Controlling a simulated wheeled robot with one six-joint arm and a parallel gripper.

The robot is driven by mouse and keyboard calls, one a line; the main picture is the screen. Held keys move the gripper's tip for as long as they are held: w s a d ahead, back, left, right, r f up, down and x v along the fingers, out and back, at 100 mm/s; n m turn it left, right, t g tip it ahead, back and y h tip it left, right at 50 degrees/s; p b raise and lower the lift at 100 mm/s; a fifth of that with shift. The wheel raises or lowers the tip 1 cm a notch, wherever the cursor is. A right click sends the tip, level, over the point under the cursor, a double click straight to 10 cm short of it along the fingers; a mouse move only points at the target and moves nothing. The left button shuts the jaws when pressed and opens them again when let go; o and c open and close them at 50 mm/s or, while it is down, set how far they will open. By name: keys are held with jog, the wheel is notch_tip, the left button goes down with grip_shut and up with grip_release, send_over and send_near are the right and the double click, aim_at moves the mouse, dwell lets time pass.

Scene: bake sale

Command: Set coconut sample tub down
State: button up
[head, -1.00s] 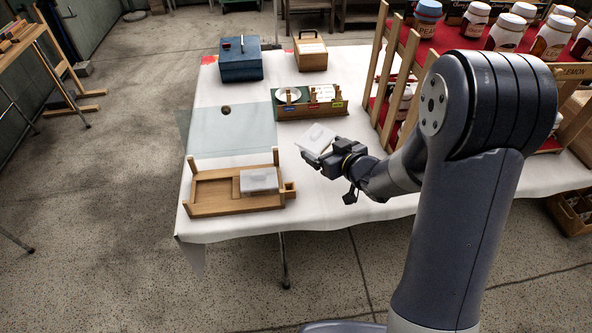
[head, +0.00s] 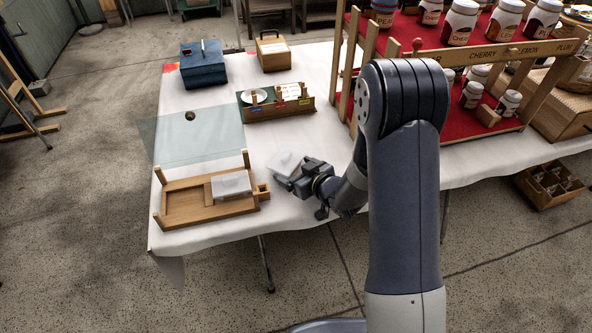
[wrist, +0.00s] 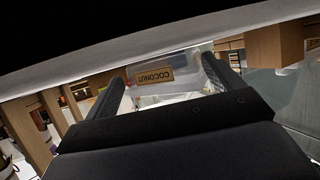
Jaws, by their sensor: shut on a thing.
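The coconut sample tub (head: 285,163) is a pale, translucent box held by my gripper (head: 297,178) low over the white tabletop, right of the wooden tray. In the wrist view the tub (wrist: 178,67) sits between the two dark fingers, and its tan label reads COCONUT upside down. My gripper is shut on it. From the head view I cannot tell whether the tub touches the cloth. A similar pale tub (head: 231,184) rests in the right part of the wooden tray (head: 183,204).
A wooden caddy (head: 280,109), a blue box (head: 204,68) and a wooden case (head: 273,55) stand farther back. A jar rack (head: 450,62) stands to the right. Bare white cloth (head: 255,225) lies at the front.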

jog(key=shift+f, duration=0.2)
jog(key=o, duration=0.8)
jog(key=shift+r, duration=0.1)
